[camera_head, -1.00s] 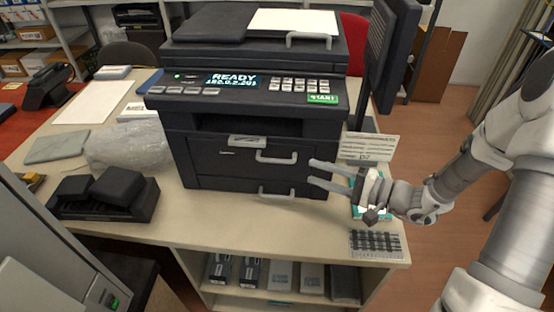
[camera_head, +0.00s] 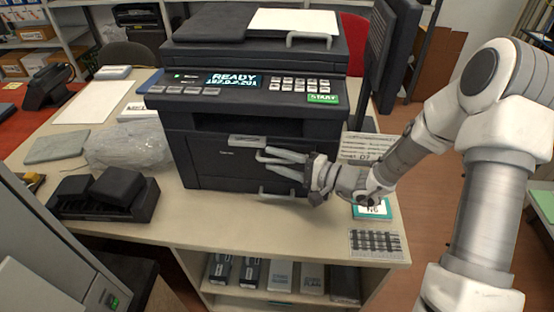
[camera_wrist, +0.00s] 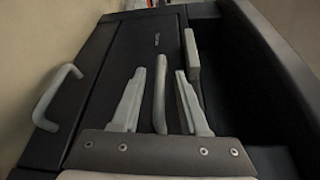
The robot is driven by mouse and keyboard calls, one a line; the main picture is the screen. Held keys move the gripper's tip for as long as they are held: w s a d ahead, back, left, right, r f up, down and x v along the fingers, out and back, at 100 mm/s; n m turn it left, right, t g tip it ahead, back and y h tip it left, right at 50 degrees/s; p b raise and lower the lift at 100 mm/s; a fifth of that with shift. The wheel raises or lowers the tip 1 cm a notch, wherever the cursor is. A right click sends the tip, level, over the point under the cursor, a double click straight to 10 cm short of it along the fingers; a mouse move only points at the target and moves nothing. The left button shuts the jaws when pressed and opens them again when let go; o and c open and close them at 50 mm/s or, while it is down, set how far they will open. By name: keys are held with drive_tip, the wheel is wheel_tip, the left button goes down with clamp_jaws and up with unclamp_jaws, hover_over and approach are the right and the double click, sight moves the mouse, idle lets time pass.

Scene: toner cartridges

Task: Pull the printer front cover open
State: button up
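The dark printer (camera_head: 255,110) stands on the desk, and its display reads READY. Its front cover (camera_head: 210,160) is closed and also shows in the wrist view (camera_wrist: 95,115). My gripper (camera_head: 262,155) is at the cover's right half. In the wrist view the grey cover handle (camera_wrist: 160,90) lies between the two fingers of my gripper (camera_wrist: 160,73). The fingers are apart, with a gap on each side of the handle. In the head view my fingers largely hide this handle. A grey tab (camera_head: 247,141) sits just above, on the cover's top edge.
A lower drawer handle (camera_head: 280,196) is below the cover; it shows at left in the wrist view (camera_wrist: 55,97). A black tray-like device (camera_head: 105,195) and clear plastic wrap (camera_head: 130,145) lie left. A card (camera_head: 367,147) stands right. The desk (camera_head: 230,225) before the printer is clear.

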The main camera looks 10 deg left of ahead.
clamp_jaws()
idle(1.2)
